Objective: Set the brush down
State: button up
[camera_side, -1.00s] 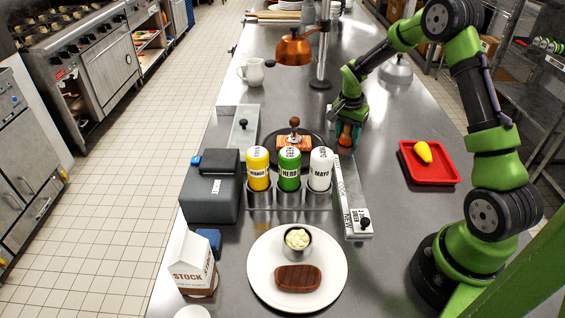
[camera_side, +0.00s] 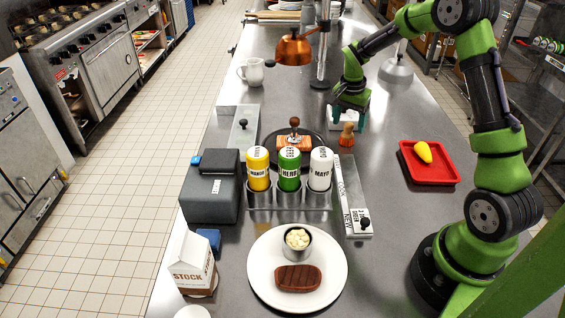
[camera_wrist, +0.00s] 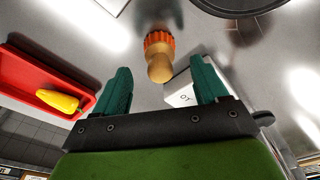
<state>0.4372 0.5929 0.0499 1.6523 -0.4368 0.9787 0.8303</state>
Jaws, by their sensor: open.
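The brush (camera_side: 346,136) stands upright on the steel counter, with a light wooden handle and an orange bristle end. It stands to the right of the dark round pan (camera_side: 318,158).
A red tray (camera_side: 430,178) with a yellow pepper-like item (camera_side: 423,152) lies to the right. Mango, herb and mayo bottles (camera_side: 289,170) stand in a metal rack in front of the pan. A white plate (camera_side: 262,290) with meat is nearest. Counter between brush and red tray is clear.

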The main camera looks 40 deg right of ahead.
aim_at(347, 127)
jog(key=r, duration=0.4)
jog(key=a+r, duration=0.1)
jog(key=r, duration=0.1)
jog(key=shift+r, duration=0.4)
jog(key=s+a+r+n+t+y, duration=0.1)
jog(key=s+a+r+n+t, duration=0.25)
jog(key=s+a+r, duration=0.4)
jog(key=s+a+r+n+t+y, duration=0.15)
jog(key=s+a+r+n, duration=0.35)
jog(key=a, duration=0.5)
jog(key=s+a+n+t, duration=0.2)
jog(key=s+a+n, duration=0.1)
jog(key=s+a, duration=0.2)
jog(key=shift+s+f+y, duration=0.3)
jog(key=shift+s+y, duration=0.15)
jog(key=shift+s, duration=0.25)
